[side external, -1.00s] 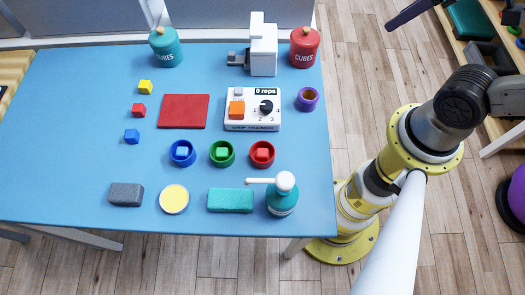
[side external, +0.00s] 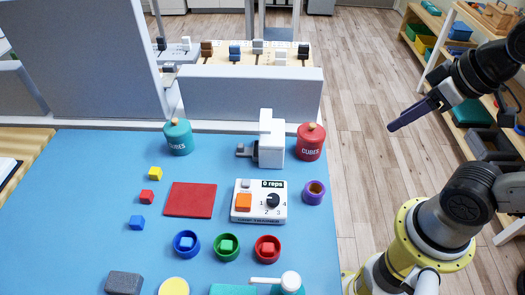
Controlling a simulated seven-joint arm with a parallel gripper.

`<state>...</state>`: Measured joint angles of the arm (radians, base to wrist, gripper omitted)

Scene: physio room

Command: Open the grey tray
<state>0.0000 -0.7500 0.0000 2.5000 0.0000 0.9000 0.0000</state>
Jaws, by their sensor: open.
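I cannot tell for sure which thing is the grey tray. A dark grey tray-like container (side external: 490,146) sits on the low wooden shelf unit at the right, partly behind my arm. A white upright device (side external: 270,140) with a grey part (side external: 245,150) sticking out to its left stands at the back of the blue table. My gripper (side external: 394,126) is raised to the right of the table, pointing left and down. Its dark fingers show side-on, open, with nothing seen between them, apart from the table things.
The blue table (side external: 75,215) holds teal (side external: 177,137) and red (side external: 310,141) canisters, a red mat (side external: 190,200), a counter box (side external: 259,212), a purple cup (side external: 314,192), cubes, three coloured rings and a grey block (side external: 124,283). Grey panels (side external: 250,105) stand behind it. Floor is clear at right.

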